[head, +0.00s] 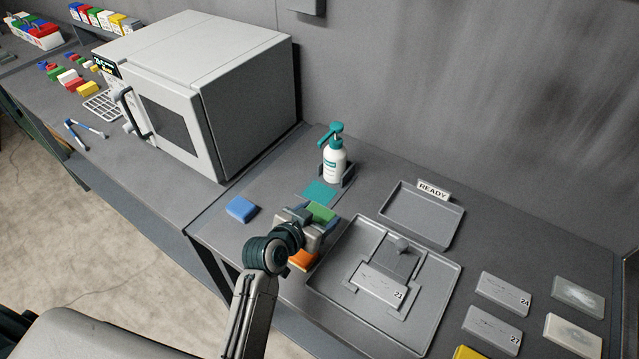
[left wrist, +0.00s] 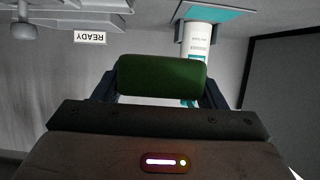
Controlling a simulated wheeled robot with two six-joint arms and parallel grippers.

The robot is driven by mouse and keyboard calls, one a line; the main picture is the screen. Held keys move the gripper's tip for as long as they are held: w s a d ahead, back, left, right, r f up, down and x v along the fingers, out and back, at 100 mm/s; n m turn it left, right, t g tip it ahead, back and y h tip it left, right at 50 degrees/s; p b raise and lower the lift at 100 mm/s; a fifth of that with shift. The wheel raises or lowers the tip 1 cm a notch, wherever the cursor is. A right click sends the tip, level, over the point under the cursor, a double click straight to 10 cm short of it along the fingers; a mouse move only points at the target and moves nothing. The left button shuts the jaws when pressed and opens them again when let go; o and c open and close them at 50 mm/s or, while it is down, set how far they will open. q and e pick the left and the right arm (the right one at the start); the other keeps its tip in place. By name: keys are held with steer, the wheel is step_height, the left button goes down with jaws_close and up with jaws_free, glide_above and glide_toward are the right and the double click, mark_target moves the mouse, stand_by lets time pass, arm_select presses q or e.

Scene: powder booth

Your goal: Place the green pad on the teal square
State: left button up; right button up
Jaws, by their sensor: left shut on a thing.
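My left gripper (head: 309,224) is shut on the green pad (head: 321,212), which shows between the fingers. In the left wrist view the green pad (left wrist: 162,75) lies crosswise between both fingers. The teal square (head: 320,192) is on the bench in front of the pump bottle, just beyond the held pad in the head view. The part of the square that shows is bare. The pad appears apart from the square; its exact height above the bench is hard to tell. My right gripper is not in view.
A white pump bottle (head: 335,163) stands just behind the teal square. A blue pad (head: 241,209) lies to the left and an orange pad (head: 303,259) below the gripper. A tray (head: 450,318) and the READY tray (head: 408,238) are right. A big oven (head: 245,95) stands left.

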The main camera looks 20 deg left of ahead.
arm_select(q)
steer(key=w+a+b, duration=0.1)
steer(key=w+b, duration=0.1)
steer(key=w, duration=0.3)
steer(key=w+a+f+b, duration=0.1)
steer(key=w+b, duration=0.2)
steer(key=w, duration=0.2)
steer(key=w+a+b, duration=0.1)
steer(key=w+b, duration=0.1)
steer(key=w, duration=0.3)
steer(key=shift+w+a+f, duration=0.15)
steer(key=shift+a+f, duration=0.25)
step_height(320, 180, down, 3)
steer(key=b, duration=0.3)
steer(key=shift+f+b, duration=0.1)
steer(key=shift+b, duration=0.25)
steer(key=shift+f, duration=0.15)
steer(key=shift+f, duration=0.15)
steer(key=shift+f, duration=0.4)
steer(key=o, duration=1)
steer(key=shift+r, duration=0.15)
